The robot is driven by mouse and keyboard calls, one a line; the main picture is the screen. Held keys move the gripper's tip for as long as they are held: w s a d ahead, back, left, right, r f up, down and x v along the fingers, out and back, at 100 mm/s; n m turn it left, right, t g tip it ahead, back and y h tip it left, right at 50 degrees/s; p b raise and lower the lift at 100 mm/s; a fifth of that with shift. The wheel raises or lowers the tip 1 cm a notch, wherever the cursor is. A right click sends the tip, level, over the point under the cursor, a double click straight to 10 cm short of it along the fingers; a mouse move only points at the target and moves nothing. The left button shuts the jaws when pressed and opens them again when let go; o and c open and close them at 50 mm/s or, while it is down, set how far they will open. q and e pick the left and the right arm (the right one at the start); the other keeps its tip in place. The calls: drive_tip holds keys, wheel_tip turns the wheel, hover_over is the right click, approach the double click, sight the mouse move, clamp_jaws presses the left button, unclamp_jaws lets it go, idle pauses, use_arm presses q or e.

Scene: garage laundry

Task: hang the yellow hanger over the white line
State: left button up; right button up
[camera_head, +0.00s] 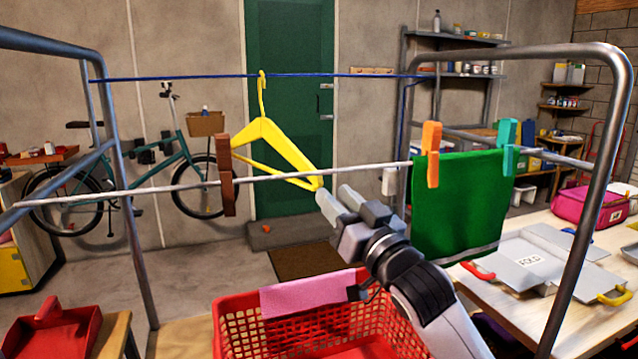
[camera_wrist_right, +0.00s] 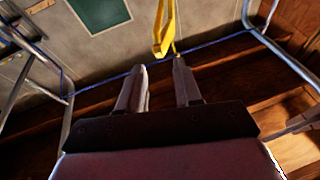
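The yellow hanger (camera_head: 282,140) is in the middle of the head view, tilted, its hook crossing the blue line (camera_head: 180,78). Its lower right corner is close to my right gripper's fingertips. The hanger also shows in the right wrist view (camera_wrist_right: 164,36), just beyond the fingertips. The white line (camera_head: 110,194) runs across the head view, passing the hanger's lower part in the picture. My right gripper (camera_head: 336,199) is open; the wrist view shows a gap between its fingers (camera_wrist_right: 160,75) with nothing in it. My left gripper is out of view.
A brown clothespin (camera_head: 226,175) is on the white line left of the hanger. Orange (camera_head: 432,153) and teal (camera_head: 508,145) clothespins hold a green cloth (camera_head: 458,205) at right. A red basket (camera_head: 240,325) with a pink cloth (camera_head: 310,293) stands below. Metal rack posts (camera_head: 580,230) flank the lines.

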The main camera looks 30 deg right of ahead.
sight(309, 167)
drive_tip(key=shift+w+r, duration=0.25)
drive_tip(key=shift+p+x, duration=0.4)
drive_tip(key=shift+x, duration=4.45)
drive_tip(key=shift+f, duration=0.15)
clamp_jaws()
drive_tip(key=shift+r, duration=2.2)
